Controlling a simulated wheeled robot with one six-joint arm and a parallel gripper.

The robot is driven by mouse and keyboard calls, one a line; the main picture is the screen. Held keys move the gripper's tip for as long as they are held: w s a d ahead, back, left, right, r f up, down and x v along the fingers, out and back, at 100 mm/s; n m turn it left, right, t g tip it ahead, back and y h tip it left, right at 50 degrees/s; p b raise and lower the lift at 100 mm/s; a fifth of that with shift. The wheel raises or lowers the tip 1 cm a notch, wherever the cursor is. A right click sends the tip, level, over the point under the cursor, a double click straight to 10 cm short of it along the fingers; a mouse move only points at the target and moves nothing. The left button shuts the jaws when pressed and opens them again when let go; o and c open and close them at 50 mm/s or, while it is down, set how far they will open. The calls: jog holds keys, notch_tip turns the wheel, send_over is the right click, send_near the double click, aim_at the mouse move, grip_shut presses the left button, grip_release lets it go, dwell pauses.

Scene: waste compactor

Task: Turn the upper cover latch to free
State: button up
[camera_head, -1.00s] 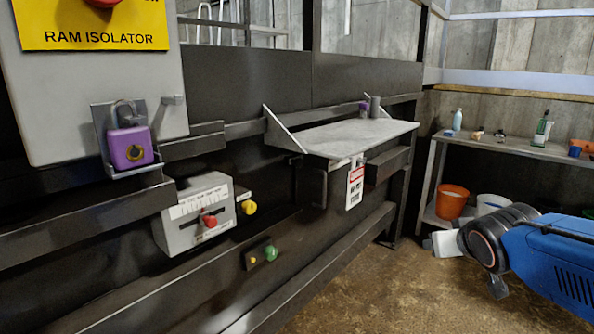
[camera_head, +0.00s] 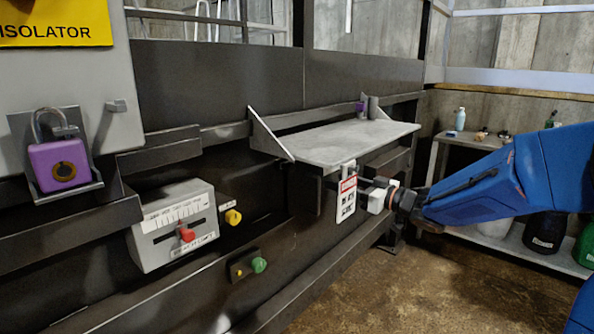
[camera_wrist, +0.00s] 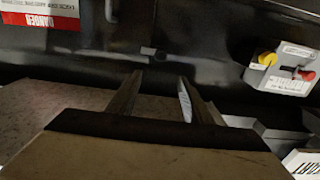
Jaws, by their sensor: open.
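I cannot tell for sure which part is the upper cover latch. A dark bar-like fitting (camera_wrist: 111,10) stands on the black panel at the top of the wrist view, beside the danger sign (camera_wrist: 45,10). A small round fitting (camera_wrist: 148,51) sits on the panel beyond my fingertips. My gripper (camera_wrist: 158,88) is open and empty, its two fingers pointing at the panel, apart from both fittings. In the head view my gripper (camera_head: 372,188) is beside the hanging danger sign (camera_head: 346,194), under the grey shelf, its fingertips partly hidden.
The grey shelf (camera_head: 345,142) juts out just above my gripper. To the left are a grey box with a red knob (camera_head: 186,234), a yellow knob (camera_head: 233,217), a green knob (camera_head: 259,265) and a purple padlock (camera_head: 58,165). The floor in front is clear.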

aim_at(292, 168)
jog(key=x, duration=1.7)
jog(key=shift+w+a, duration=0.1)
jog(key=shift+a, duration=0.05)
jog(key=c, duration=1.1)
